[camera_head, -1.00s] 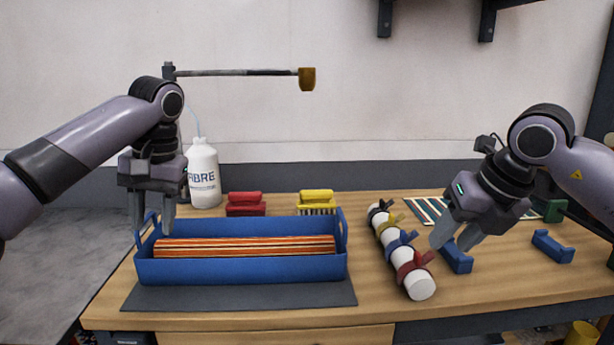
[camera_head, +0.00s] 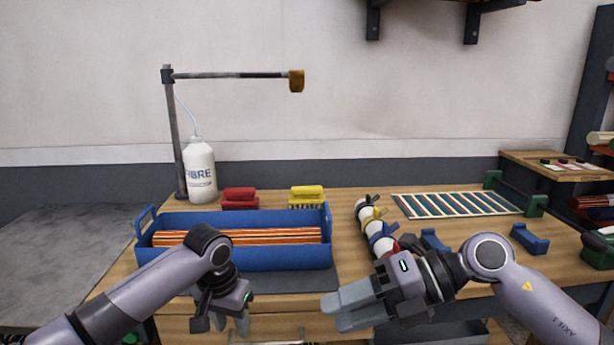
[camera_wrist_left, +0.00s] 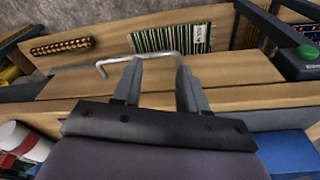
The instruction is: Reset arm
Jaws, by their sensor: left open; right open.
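My left gripper (camera_head: 228,322) hangs low in front of the bench's front edge, fingers pointing down, open and empty. In the left wrist view its two fingers (camera_wrist_left: 158,85) stand apart with a bent metal handle (camera_wrist_left: 135,58) visible beyond them. My right gripper (camera_head: 345,308) is held sideways in front of the bench, fingers pointing left, open and empty. The blue tray (camera_head: 290,257) holds a striped rolled piece (camera_head: 270,236) and stands on a dark mat on the bench, behind the left arm.
A white roll with coloured straps (camera_head: 378,235) lies right of the tray, partly hidden by my right arm. A red brush (camera_head: 240,198), a yellow brush (camera_head: 306,196) and a white bottle (camera_head: 201,172) stand behind the tray. A striped rug (camera_head: 455,204) lies at right.

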